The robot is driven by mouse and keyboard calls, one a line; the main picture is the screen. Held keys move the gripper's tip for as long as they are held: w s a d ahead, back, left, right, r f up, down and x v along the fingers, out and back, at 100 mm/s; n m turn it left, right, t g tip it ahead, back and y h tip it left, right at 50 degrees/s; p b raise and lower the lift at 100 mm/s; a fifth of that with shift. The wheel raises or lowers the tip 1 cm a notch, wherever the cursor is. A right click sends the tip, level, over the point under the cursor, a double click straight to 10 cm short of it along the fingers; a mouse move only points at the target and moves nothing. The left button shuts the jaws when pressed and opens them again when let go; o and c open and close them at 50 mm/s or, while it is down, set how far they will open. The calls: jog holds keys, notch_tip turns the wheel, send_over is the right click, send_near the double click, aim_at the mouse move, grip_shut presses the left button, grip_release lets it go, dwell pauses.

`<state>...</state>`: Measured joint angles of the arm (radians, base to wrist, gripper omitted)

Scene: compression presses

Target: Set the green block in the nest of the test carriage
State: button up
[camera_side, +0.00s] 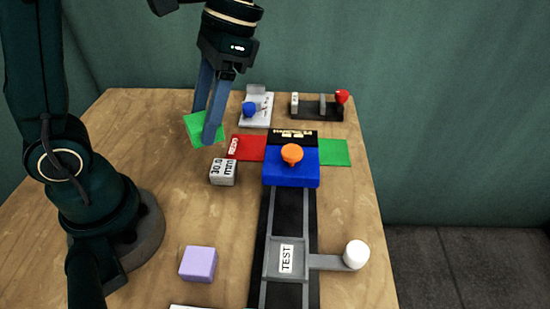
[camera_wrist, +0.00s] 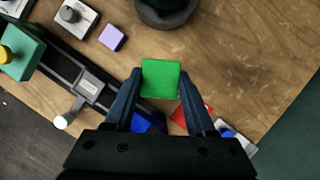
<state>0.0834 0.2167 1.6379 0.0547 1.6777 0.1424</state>
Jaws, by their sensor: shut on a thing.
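The green block (camera_side: 199,128) is held in the air above the table in the side view, tilted in the picture. My gripper (camera_side: 210,122) is shut on it, with a finger on either side. In the wrist view the green block (camera_wrist: 161,78) sits between the fingertips of my gripper (camera_wrist: 161,80). The test carriage (camera_side: 287,259), a grey piece labelled TEST, sits on a dark rail in the front part of the side view. A side arm with a white knob (camera_side: 356,254) extends from it. The carriage also shows at left in the wrist view (camera_wrist: 88,88).
A blue press block (camera_side: 291,168) with an orange knob stands at the rail's far end, between a red mat (camera_side: 247,148) and a green mat (camera_side: 335,152). A grey 30.0 mm block (camera_side: 223,172) and a purple block (camera_side: 198,263) stand left of the rail. Two small fixtures stand behind.

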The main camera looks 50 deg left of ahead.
jog(key=d+n+t+h, duration=0.1)
jog(key=d+n+h, duration=0.3)
jog(key=d+n, duration=0.95)
jog(key=d+f+m, duration=0.2)
jog(key=d+f, duration=0.1)
jog(key=f, duration=0.2)
jog(key=shift+w+d+f, duration=0.15)
jog(key=shift+w+f, duration=0.05)
jog(key=shift+w, duration=0.05)
jog(key=shift+f, duration=0.1)
jog(key=shift+f, duration=2.85)
jog(key=shift+f, duration=0.7)
jog(key=o, duration=1.4)
